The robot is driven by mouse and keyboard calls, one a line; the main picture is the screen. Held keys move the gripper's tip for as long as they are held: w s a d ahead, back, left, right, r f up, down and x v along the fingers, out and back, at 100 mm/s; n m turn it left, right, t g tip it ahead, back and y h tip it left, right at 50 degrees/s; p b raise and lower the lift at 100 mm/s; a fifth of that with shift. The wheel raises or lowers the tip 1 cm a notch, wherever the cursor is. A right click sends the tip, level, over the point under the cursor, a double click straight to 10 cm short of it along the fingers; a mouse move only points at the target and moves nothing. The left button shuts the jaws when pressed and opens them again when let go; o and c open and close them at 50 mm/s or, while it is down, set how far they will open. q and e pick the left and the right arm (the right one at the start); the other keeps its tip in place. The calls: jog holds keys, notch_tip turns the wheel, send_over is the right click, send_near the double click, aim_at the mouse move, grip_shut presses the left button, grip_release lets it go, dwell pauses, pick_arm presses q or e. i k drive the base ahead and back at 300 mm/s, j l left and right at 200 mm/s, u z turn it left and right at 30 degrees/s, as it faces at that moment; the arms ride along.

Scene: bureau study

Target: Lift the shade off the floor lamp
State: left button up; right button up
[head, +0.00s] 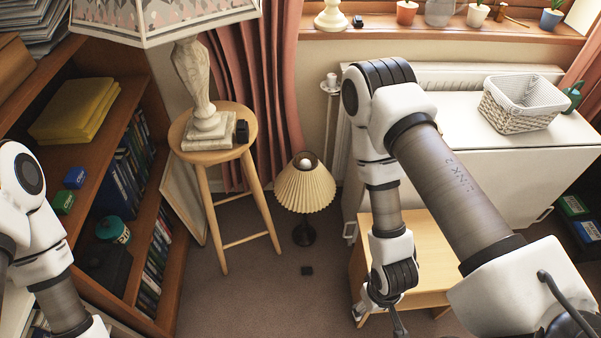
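A lamp with a dark base (304,236) stands upright on the carpet beside a wooden stool. Its cream pleated shade (305,187) sits on it, and a white bulb shows through the shade's open top. My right arm reaches down to the right of this lamp. Only a dark part of my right gripper (398,324) shows at the bottom edge, well below and right of the shade and apart from it; its fingertips are hidden or cut off. My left arm shows at the left edge, with its gripper out of view.
The stool (213,146) carries a larger stone-look lamp (195,80) with a patterned shade (160,17). A bookcase (120,180) stands left. A low wooden table (425,255) and white cabinet (470,165) are right.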

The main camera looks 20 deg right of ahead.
aim_at(302, 190)
jog(key=i+l, duration=0.15)
jog(key=i, duration=0.5)
jog(key=i+l, duration=0.1)
jog(key=i, duration=0.5)
jog(key=l+z, duration=0.05)
